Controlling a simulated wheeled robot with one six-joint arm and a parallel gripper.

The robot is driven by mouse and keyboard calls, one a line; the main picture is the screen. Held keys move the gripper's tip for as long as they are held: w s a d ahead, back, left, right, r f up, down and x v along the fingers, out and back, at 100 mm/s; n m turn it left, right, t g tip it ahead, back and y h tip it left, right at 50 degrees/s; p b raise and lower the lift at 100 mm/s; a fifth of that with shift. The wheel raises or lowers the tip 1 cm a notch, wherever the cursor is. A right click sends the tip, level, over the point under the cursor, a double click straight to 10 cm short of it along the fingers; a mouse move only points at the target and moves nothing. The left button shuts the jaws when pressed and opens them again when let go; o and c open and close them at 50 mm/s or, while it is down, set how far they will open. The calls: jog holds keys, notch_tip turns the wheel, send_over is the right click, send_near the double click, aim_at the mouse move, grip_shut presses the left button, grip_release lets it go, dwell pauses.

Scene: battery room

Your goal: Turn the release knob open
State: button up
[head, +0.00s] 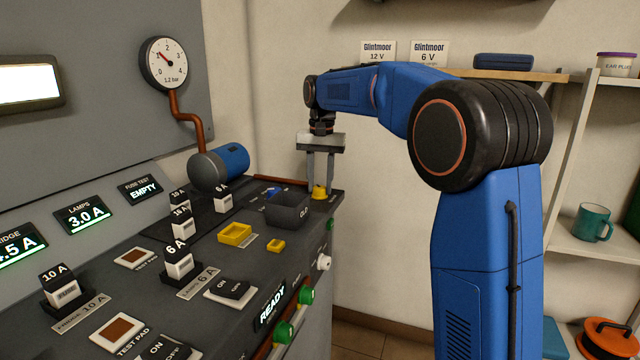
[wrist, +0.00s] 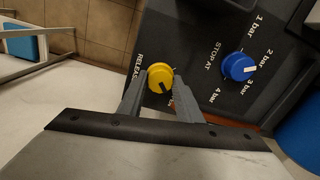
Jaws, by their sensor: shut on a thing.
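The yellow release knob (head: 319,192) sits at the far right corner of the dark console top. In the wrist view the yellow knob (wrist: 160,78) has a dark pointer line and stands beside the printed word RELEASE. My gripper (head: 320,182) points down over it with one finger on each side. In the wrist view my gripper (wrist: 160,84) is shut on the knob, its fingertips at the knob's two sides. The fingers hide part of the label around the knob.
A blue STOP AT knob (wrist: 239,66) with a bar scale stands close beside the release knob. A pressure gauge (head: 164,63) shows a red needle near 1. A blue cylinder (head: 232,158) lies at the back.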

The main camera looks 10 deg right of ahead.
aim_at(322, 187)
jog(key=o, duration=1)
jog(key=shift+o, duration=0.2)
jog(key=shift+r, duration=0.15)
notch_tip(322, 187, up, 17)
jog(key=shift+d, duration=0.25)
jog(key=shift+s+r, duration=0.1)
jog(key=shift+s, duration=0.1)
